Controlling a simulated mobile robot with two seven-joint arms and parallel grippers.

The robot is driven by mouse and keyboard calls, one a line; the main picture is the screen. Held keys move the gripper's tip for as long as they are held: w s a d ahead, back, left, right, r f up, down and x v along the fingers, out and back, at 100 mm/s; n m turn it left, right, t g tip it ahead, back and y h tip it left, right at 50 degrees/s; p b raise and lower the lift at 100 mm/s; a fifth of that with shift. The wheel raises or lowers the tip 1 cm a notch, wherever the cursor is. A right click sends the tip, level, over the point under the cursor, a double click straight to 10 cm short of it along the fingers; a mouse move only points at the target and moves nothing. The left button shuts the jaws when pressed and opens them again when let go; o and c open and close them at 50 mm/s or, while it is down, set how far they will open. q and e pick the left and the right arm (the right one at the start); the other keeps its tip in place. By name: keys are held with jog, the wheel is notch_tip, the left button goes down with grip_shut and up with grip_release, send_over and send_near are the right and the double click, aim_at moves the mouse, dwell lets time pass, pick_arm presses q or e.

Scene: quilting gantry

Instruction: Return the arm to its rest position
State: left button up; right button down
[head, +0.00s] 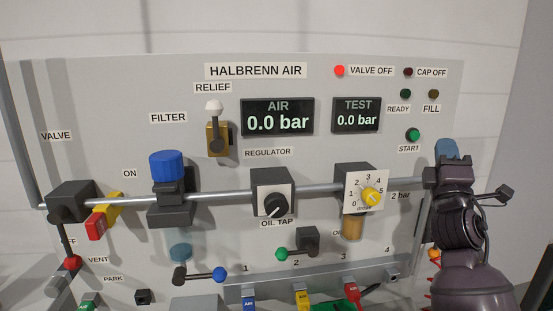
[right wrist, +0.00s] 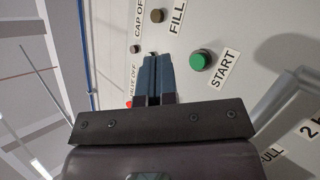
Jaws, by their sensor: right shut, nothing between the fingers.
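My right gripper (head: 447,150) is at the right edge of the panel, just right of and a little below the green START button (head: 413,135). Its blue fingers are together with nothing between them. In the right wrist view the shut gripper (right wrist: 154,75) points at the panel, with the START button (right wrist: 200,60) just right of the fingertips. Whether the fingertips touch the panel cannot be told. The rest of my right arm comes up from the lower right. My left gripper is not in view.
The AIR display (head: 278,117) and TEST display (head: 356,115) read 0.0 bar. The VALVE OFF lamp (head: 339,71) is lit red.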

jog(key=s+a+f+m+g+y, duration=0.1)
jog(key=a+f+m+g+y, duration=0.2)
jog(key=f, duration=0.6)
jog(key=s+a+f+m+g+y, duration=0.15)
jog(key=f+m, duration=0.35)
jog(key=f, duration=0.5)
jog(key=s+a+f+m+g+y, duration=0.1)
jog(key=a+f+m+g+y, duration=0.2)
jog(key=f, duration=0.6)
jog(key=s+a+f+m+g, duration=0.1)
jog(key=s+f+g, duration=0.1)
jog(key=s+f, duration=1)
jog(key=s+a+f+m+g, duration=0.2)
jog(key=s+f+g, duration=0.1)
jog(key=s+f, duration=0.8)
jog(key=shift+s+a+f+m+y, duration=0.25)
jog(key=shift+s+f+m+y, duration=0.1)
jog(key=shift+f+y, duration=0.1)
jog(key=shift+g, duration=0.25)
